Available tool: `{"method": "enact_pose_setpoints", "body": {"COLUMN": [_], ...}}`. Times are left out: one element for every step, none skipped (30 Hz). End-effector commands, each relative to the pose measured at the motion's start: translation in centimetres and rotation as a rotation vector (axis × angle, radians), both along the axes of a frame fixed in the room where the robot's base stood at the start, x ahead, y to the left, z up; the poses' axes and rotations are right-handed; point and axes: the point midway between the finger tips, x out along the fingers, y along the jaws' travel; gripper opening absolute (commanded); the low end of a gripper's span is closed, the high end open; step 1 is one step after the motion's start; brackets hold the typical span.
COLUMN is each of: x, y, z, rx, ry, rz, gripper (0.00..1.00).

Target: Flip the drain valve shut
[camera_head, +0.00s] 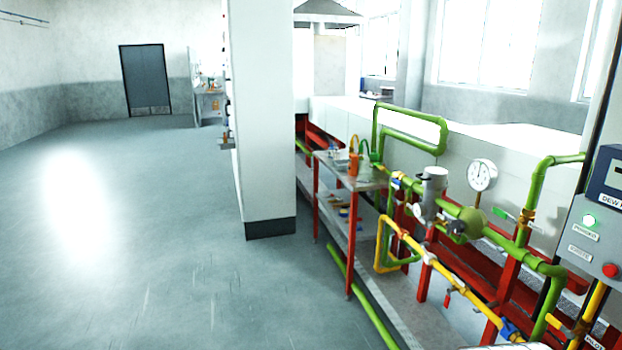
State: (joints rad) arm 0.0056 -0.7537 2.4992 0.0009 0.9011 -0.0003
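Green pipes (543,262) and yellow pipes (467,293) run along a red frame on the right. Several small valve handles sit on them: a red one (449,297) on the yellow pipe, a blue one (511,328) at the yellow pipe's lower end, and a green lever (501,214) near the upper green pipe. I cannot tell which is the drain valve, nor whether any of them is open or shut. My gripper is not in view.
A round gauge (481,175) and a grey cylinder (433,185) stand above the pipes. A metal shelf (348,170) with tools is behind them. A control panel (592,235) is at the right edge. A white pillar (262,120) stands mid-view; the floor left of it is clear.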

Motion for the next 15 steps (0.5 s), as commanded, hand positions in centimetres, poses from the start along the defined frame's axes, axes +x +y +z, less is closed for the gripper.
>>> {"method": "enact_pose_setpoints", "body": {"x": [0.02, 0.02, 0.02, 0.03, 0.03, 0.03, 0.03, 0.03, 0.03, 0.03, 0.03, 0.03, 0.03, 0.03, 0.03], "y": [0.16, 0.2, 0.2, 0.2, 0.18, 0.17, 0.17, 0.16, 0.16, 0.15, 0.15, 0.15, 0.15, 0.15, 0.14], "z": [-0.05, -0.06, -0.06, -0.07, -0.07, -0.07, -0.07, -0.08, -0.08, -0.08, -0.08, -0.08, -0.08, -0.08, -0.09], "rx": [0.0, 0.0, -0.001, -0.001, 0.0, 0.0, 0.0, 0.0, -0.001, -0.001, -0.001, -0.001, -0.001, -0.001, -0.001], "ry": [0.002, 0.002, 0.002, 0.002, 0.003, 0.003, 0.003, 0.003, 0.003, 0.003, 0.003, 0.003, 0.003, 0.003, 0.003], "rz": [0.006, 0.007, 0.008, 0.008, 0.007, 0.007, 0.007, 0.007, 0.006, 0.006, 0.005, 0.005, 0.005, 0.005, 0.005], "gripper": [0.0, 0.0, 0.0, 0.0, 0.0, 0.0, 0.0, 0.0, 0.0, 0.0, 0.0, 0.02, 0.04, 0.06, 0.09]}}
